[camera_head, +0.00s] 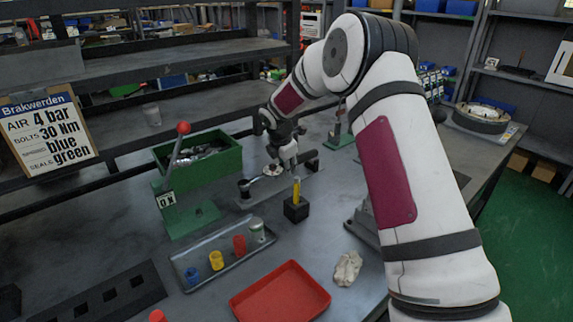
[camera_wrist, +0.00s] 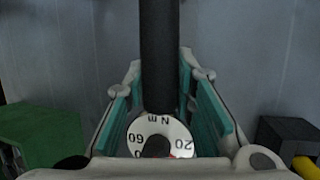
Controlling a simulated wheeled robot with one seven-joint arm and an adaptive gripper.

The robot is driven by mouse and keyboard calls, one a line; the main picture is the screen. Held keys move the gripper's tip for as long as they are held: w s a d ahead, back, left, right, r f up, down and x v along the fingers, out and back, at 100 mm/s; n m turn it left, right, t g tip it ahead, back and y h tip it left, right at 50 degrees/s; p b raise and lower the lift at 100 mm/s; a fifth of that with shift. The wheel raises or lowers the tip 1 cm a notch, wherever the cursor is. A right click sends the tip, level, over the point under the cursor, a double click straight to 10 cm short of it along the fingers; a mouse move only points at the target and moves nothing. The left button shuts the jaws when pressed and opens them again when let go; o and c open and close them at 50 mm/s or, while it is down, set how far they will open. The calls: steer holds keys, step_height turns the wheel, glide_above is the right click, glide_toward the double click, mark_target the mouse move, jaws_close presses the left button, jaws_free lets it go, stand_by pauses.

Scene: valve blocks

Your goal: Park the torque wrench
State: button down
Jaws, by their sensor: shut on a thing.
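The torque wrench shows in the wrist view as a dark shaft (camera_wrist: 159,50) with a round white dial (camera_wrist: 158,137) marked N m. The shaft runs between the teal pads of my gripper (camera_wrist: 160,85), which is shut on it. In the head view my gripper (camera_head: 287,158) points down over a grey base plate (camera_head: 262,193) with dark uprights near its ends. The white dial (camera_head: 272,170) shows just below and left of the fingers. Much of the wrench is hidden by my gripper, and I cannot tell whether it touches the uprights.
A black block (camera_head: 296,210) with a yellow-handled tool (camera_head: 297,188) stands close in front of my gripper. A green bin (camera_head: 205,163) and a red-knobbed lever (camera_head: 178,150) stand left. A grey tray (camera_head: 217,262) with coloured parts, a red tray (camera_head: 280,294) and a cloth (camera_head: 347,268) lie nearer.

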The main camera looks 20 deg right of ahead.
steer(key=shift+w+f+b, duration=0.15)
steer(key=shift+f+b, duration=0.25)
steer(key=shift+f, duration=0.25)
steer(key=c, duration=1.3)
jaws_free()
steer(key=shift+f, duration=0.15)
steer(key=v, duration=0.9)
steer(key=shift+d+r, duration=0.15)
steer(key=shift+r, duration=0.3)
